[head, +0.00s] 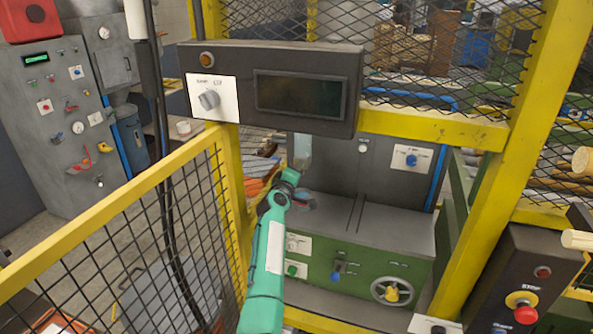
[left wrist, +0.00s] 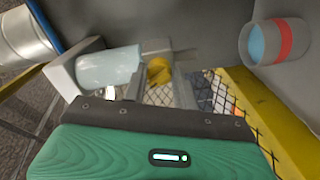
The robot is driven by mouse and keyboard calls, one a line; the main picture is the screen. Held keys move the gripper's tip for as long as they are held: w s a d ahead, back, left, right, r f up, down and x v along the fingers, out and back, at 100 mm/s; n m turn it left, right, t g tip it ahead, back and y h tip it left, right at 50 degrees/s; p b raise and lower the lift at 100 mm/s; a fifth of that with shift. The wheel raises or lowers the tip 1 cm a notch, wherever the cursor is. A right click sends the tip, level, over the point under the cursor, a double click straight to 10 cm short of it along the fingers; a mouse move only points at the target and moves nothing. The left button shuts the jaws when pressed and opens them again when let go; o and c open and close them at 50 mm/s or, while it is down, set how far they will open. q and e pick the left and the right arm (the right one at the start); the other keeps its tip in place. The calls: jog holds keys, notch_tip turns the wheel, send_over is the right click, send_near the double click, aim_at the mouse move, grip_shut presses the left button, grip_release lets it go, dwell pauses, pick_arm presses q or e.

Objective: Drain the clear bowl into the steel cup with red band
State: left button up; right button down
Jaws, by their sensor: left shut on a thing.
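The clear bowl (left wrist: 108,68), a pale see-through vessel, is held between the fingers of my left gripper (left wrist: 118,62) in the left wrist view. In the head view the clear bowl (head: 303,152) shows just above my left gripper (head: 290,178). The steel cup with red band (left wrist: 276,41) is at the upper right of the left wrist view, apart from the bowl, with a blue face showing. In the head view the cup (head: 304,203) is small and partly hidden by my gripper. Whether liquid is flowing cannot be told. My right gripper is not in view.
A yellow mesh guard (head: 166,178) stands left of my arm. A dark control box (head: 355,122) hangs above the gripper. The green machine (head: 355,254) lies beyond, its grey top largely clear. A yellow post (head: 505,150) rises at the right.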

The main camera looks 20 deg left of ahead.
pick_arm(q)
jog(key=shift+n, duration=1.3)
jog(key=shift+n+p, duration=0.3)
jog(key=o, duration=1)
jog(key=shift+c, duration=0.2)
